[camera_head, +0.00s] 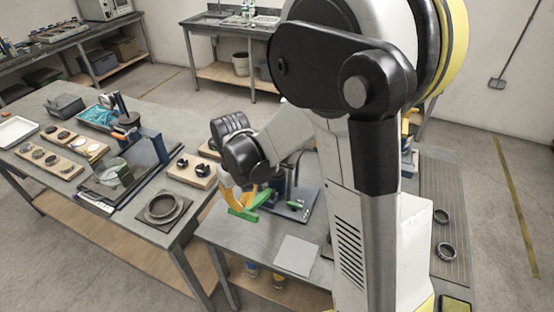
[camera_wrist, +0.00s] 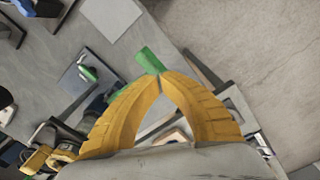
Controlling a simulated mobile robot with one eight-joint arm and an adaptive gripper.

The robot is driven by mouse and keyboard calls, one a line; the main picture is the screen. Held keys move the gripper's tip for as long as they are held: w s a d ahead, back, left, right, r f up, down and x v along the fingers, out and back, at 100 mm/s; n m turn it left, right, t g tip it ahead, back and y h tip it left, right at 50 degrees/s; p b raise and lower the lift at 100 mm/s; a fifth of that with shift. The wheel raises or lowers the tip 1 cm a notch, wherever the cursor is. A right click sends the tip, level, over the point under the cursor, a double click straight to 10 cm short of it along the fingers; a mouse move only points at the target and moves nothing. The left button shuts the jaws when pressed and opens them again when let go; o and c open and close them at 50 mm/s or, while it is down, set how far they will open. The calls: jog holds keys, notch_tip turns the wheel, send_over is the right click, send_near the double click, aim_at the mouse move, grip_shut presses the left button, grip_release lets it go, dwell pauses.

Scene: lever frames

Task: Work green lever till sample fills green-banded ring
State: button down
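My gripper (camera_head: 247,207) has yellow fingers, which come together at the tips on the green lever (camera_head: 236,213) in the head view. In the wrist view my gripper's fingertips (camera_wrist: 160,76) meet at the lever's green end (camera_wrist: 148,60), which sticks out past them. The lever's far part is hidden behind the fingers. A small green part (camera_head: 296,205) sits on the dark base plate (camera_head: 308,190) of the device to the right; it also shows in the wrist view (camera_wrist: 88,73). I cannot make out a green-banded ring or the sample.
A pale square sheet (camera_head: 297,254) lies on the near bench, right of the gripper. A round dish (camera_head: 164,208) sits on the left bench's corner, with wooden trays of small discs (camera_head: 50,161) beyond. Two dark rings (camera_head: 445,249) lie on the right-hand surface.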

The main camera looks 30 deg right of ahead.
notch_tip(320, 180, down, 11)
jog(key=s+a+b, duration=0.1)
jog(key=b, duration=0.8)
jog(key=shift+a, duration=0.2)
jog(key=shift+r, duration=0.15)
jog(key=r+p, duration=0.3)
jog(key=r, duration=0.1)
jog(key=d+r+p, duration=0.1)
jog(key=r+p, duration=0.2)
jog(key=r, duration=0.2)
jog(key=w+r+p, duration=0.1)
jog(key=r+p, duration=0.3)
jog(key=r, duration=0.1)
jog(key=shift+w+d+r, duration=0.1)
jog(key=shift+d+r, duration=0.15)
jog(key=shift+d, duration=0.05)
jog(key=shift+r, duration=0.1)
dwell(0.4)
notch_tip(320, 180, down, 4)
jog(key=shift+a+r+p, duration=0.1)
jog(key=shift+p, duration=0.9)
jog(key=shift+r, duration=0.1)
